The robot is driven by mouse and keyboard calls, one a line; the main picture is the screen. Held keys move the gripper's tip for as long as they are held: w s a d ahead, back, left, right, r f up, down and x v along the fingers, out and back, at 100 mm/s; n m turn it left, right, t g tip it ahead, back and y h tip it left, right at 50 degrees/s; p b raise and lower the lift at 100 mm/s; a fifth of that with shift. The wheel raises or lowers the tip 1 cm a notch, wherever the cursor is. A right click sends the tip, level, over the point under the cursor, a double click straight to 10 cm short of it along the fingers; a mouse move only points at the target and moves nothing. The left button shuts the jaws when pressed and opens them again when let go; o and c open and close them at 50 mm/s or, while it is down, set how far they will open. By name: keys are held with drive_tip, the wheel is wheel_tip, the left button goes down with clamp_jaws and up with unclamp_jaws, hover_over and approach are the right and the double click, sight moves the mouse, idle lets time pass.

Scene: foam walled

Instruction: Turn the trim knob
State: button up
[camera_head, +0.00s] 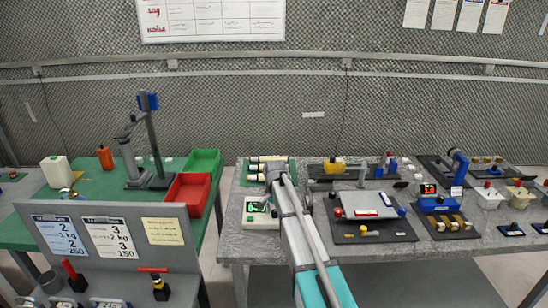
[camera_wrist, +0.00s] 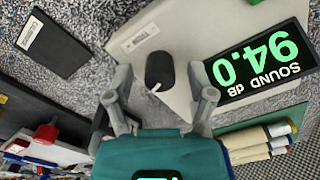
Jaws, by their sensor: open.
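The trim knob (camera_wrist: 160,68) is a black round knob with a white pointer line, on a pale grey-white box (camera_wrist: 185,35). In the wrist view it shows between and slightly beyond the tips of my open gripper (camera_wrist: 163,88). The fingers stand either side and I see no contact; the height gap is hard to judge. A display (camera_wrist: 258,68) beside the knob reads 94.0 SOUND dB in green. In the head view the box (camera_head: 257,222) stands at the left front of the grey bench, partly hidden by my arm; I cannot make out the knob there.
White rolled cylinders (camera_wrist: 262,143) lie on a green mat close to the box. A dark plate (camera_wrist: 52,44) lies apart from it. A black board (camera_head: 375,232) with a tilted grey plate is to the right. Green and red bins (camera_head: 187,193) stand on the left table.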

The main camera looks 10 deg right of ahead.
sight(275, 211)
drive_tip(key=m, duration=0.2)
drive_tip(key=shift+m, duration=0.3)
wheel_tip(275, 211, up, 14)
drive_tip(key=p, duration=1.4)
drive_tip(key=shift+w+d+r+n+t+y, duration=0.2)
drive_tip(key=shift+w+r+n+t+y, duration=0.45)
drive_tip(key=shift+w+r+n+t, duration=0.5)
drive_tip(key=shift+w+d+r+n+t+y, duration=0.2)
drive_tip(key=shift+w+r+n+t+y, duration=0.5)
drive_tip(key=shift+w+n+t, duration=0.75)
drive_tip(key=shift+w+d+r+n+t+y, duration=0.2)
drive_tip(key=shift+w+r+n+t+y, duration=0.35)
drive_tip(key=shift+w+r+n+t, duration=0.75)
drive_tip(key=shift+w+f+m+t, duration=0.1)
drive_tip(key=shift+f+m+t, duration=0.1)
drive_tip(key=shift+m+t, duration=0.1)
drive_tip(key=s+f+n+g+h+b, duration=0.1)
drive_tip(key=s+f+g, duration=0.3)
drive_tip(key=s, duration=1.4)
drive_tip(key=s+a+f+n+g+h+b, duration=0.1)
drive_tip(key=s+f+n+g+h, duration=0.1)
drive_tip(key=s, duration=1.6)
wheel_tip(275, 211, down, 2)
drive_tip(key=shift+s+a+f+n+g+h, duration=0.15)
drive_tip(key=shift+s+n+g+h, duration=0.3)
drive_tip(key=shift+g, duration=0.75)
